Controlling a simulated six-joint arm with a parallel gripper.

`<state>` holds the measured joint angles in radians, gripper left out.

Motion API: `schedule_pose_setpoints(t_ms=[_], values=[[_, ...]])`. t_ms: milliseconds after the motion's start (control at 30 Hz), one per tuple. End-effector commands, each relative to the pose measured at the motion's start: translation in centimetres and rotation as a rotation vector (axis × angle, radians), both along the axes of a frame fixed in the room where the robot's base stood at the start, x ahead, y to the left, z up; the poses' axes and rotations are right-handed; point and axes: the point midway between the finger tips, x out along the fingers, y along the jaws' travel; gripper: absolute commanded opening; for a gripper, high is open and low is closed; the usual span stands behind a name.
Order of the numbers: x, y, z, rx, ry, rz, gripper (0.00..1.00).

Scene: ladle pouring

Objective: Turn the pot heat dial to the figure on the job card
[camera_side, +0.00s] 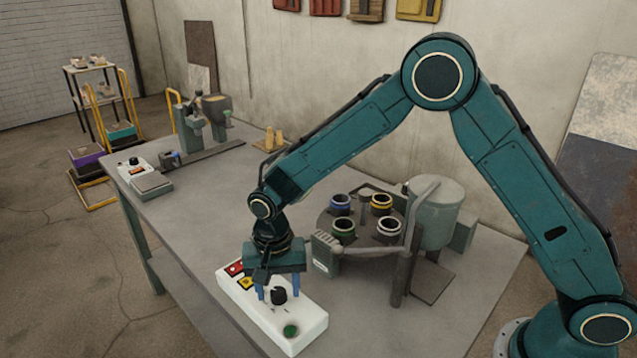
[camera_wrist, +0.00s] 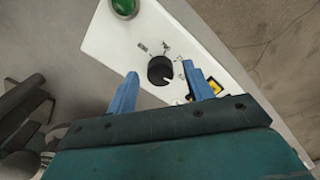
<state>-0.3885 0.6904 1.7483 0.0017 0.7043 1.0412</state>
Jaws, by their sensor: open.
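The black heat dial (camera_side: 279,296) stands on a white control box (camera_side: 308,328) near the table's front edge. In the wrist view the dial (camera_wrist: 161,70) sits between the two blue fingers of my gripper (camera_wrist: 160,85), with a gap on each side. My gripper (camera_side: 278,290) is open and points down over the box. Small marks (camera_wrist: 142,46) are printed around the dial, too small to read. The box also carries a green button (camera_side: 291,330), a red switch (camera_side: 234,268) and a yellow switch (camera_side: 246,283). I cannot make out a job card.
A round rack (camera_side: 328,222) with several coloured-rim cups stands behind the box, beside a grey-green pot (camera_side: 438,208) and a bent metal arm (camera_side: 414,222). The table (camera_side: 215,215) left of the box is clear.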

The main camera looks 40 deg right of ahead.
Motion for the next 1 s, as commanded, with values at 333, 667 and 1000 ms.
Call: schedule_pose_setpoints(t_ms=[333,667,1000], values=[[0.01,0.01,-0.14,0.001,-0.001,0.0,0.44],[0.01,-0.01,-0.1,0.0,0.0,0.001,0.07],[0.01,0.0,-0.09,0.001,0.0,0.075,0.07]])
